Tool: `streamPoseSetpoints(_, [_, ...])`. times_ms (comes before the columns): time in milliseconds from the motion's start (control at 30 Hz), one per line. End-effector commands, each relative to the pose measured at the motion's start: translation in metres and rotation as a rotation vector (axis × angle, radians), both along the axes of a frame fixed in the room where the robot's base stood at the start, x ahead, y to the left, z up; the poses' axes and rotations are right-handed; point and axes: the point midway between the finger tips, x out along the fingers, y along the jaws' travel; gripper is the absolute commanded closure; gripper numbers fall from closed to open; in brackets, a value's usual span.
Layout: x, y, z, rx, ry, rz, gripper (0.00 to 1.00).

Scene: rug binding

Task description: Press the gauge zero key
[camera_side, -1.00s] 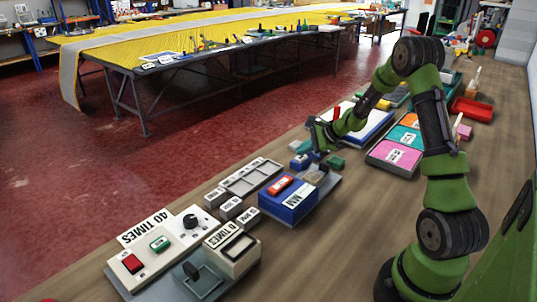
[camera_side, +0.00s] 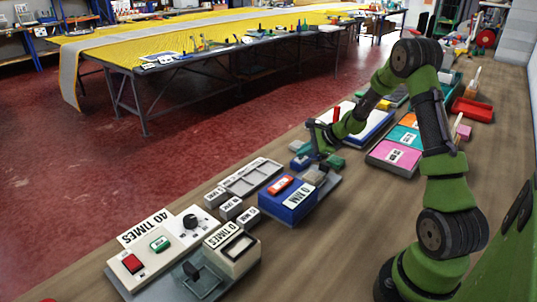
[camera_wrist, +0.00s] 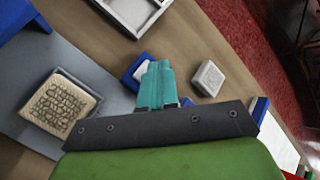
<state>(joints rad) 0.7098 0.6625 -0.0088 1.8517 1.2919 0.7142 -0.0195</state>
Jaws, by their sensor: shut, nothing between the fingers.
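The gauge is a blue box with a white "0 MM" label (camera_side: 300,197) and an orange-red piece on top, standing on a grey plate. Its plate carries a square beige textured pad (camera_wrist: 60,105), also visible in the side view (camera_side: 315,177). A small blue key with a white top (camera_wrist: 133,76) lies beside the plate in the wrist view; a blue block (camera_side: 300,162) shows there in the side view. My gripper (camera_wrist: 155,68) is shut and empty. Its teal fingertips overlap the blue-and-white key in the wrist view and hide part of it. I cannot tell whether they touch it.
A light grey block (camera_wrist: 208,78) sits right of the fingers in the wrist view. A grey divided tray (camera_side: 252,176) and small labelled blocks (camera_side: 231,207) lie left of the gauge. Coloured trays (camera_side: 396,153) stand to the right. Bare wood lies in front.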

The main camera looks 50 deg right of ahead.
Motion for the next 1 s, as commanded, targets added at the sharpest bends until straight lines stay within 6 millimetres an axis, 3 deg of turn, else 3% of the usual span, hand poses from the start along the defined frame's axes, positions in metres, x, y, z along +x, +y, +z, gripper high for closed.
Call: streamPoseSetpoints(1000, [0.000, 0.000, 0.017, 0.000, 0.000, 0.000, 1.00])
